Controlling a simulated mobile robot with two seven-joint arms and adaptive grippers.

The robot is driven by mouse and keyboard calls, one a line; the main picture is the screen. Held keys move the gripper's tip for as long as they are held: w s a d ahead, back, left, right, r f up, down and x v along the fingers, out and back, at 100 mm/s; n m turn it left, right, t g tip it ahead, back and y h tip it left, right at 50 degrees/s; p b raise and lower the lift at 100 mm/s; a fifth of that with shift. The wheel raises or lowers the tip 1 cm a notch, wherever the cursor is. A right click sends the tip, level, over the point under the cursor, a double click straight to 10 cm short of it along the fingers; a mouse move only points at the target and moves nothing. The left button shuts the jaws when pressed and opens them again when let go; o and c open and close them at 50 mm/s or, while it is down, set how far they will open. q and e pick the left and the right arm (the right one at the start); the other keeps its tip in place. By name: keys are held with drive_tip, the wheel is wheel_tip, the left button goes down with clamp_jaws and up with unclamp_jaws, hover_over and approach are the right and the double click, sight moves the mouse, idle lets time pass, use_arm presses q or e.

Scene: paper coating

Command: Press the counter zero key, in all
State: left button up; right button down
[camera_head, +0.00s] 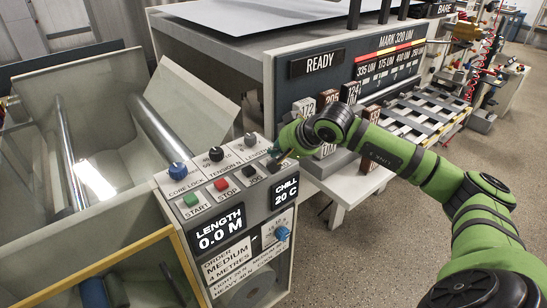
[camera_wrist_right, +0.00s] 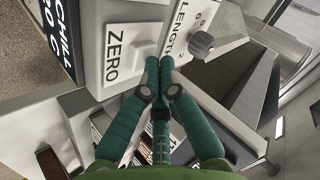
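The control panel (camera_head: 215,172) has knobs along its top row and a row of keys below, among them green START (camera_head: 190,199) and red STOP (camera_head: 221,184). In the right wrist view a plate lettered ZERO carries a pale raised key (camera_wrist_right: 122,58). My right gripper (camera_head: 277,152) reaches in from the right, over the panel's right end. My left gripper is out of view.
The LENGTH knob (camera_wrist_right: 201,44) stands close to the fingertips on the right in the wrist view. The CHILL display (camera_head: 285,191) reads 20 C. Sample blocks (camera_head: 306,108) stand behind my right gripper. An open roller trough (camera_head: 100,150) lies left of the panel.

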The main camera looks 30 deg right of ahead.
idle(0.3)
drive_tip(key=shift+r+p, duration=0.4)
drive_tip(key=shift+r, duration=0.4)
drive_tip(key=shift+r+p, duration=1.5)
drive_tip(key=shift+r, duration=1.05)
